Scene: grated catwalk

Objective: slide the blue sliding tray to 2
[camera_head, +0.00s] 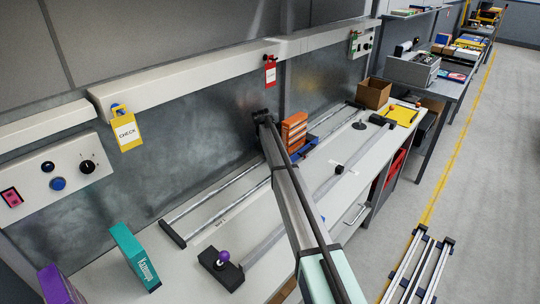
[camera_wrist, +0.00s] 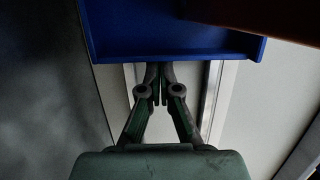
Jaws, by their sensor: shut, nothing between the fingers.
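The blue sliding tray (camera_head: 308,145) is on the rails (camera_head: 222,187) along the bench, with orange items (camera_head: 294,130) standing in it. In the wrist view its blue side (camera_wrist: 170,45) fills the top, with a dark orange-brown shape above it at the right. My gripper (camera_wrist: 159,72) is shut and empty, its fingertips right at the tray's near edge. I cannot tell whether they touch it. In the head view my arm hides the gripper and part of the tray. A small label (camera_head: 219,222) lies by the rails; its marking is too small to read.
A black block with a purple knob (camera_head: 223,257) sits on a second track at the front. A teal box (camera_head: 135,257) and a purple box (camera_head: 60,285) stand at the near left. A cardboard box (camera_head: 374,93) is at the far end. The rails left of my arm look clear.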

